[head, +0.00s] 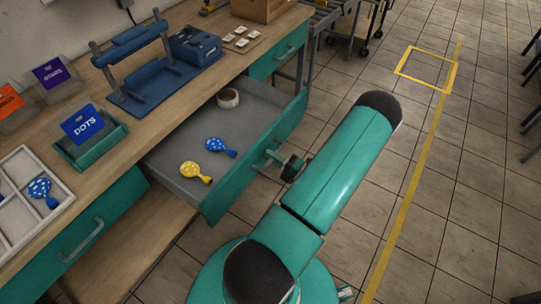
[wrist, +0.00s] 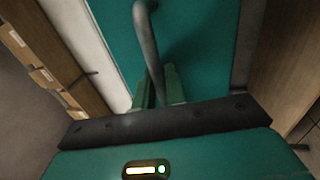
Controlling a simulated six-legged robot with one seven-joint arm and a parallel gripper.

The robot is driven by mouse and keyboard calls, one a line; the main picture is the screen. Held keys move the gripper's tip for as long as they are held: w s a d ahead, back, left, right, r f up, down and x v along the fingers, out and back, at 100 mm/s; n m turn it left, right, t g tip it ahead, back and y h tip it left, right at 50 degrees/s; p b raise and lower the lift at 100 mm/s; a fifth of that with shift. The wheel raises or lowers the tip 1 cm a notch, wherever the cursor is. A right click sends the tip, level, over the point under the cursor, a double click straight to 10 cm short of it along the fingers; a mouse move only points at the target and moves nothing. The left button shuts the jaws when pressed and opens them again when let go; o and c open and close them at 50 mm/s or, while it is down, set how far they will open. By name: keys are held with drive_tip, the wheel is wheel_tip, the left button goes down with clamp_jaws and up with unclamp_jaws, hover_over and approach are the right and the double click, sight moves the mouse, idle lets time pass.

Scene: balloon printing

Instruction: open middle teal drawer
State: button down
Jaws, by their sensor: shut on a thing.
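The middle teal drawer (head: 259,153) stands pulled out from the bench in the head view. Inside lie a yellow dotted balloon (head: 195,172), a blue dotted balloon (head: 221,147) and a roll of tape (head: 228,98). My gripper (head: 272,162) is at the drawer's front, partly hidden behind my arm. In the wrist view the teal drawer front (wrist: 198,45) fills the middle, and my gripper's fingers (wrist: 160,90) are shut on the grey bar handle (wrist: 150,45).
The wooden bench top (head: 150,120) holds a blue press (head: 150,65), a DOTS card holder (head: 88,135) and a white divided tray (head: 30,200) with a blue dotted balloon. Other teal drawers sit at the left (head: 85,235) and far right (head: 277,55).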

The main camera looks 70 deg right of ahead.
drive_tip(key=c, duration=1.8)
unclamp_jaws()
drive_tip(key=shift+c, duration=0.2)
drive_tip(key=shift+s, duration=0.1)
drive_tip(key=v, duration=1.3)
drive_tip(key=shift+s, duration=0.35)
drive_tip(key=shift+f, duration=0.15)
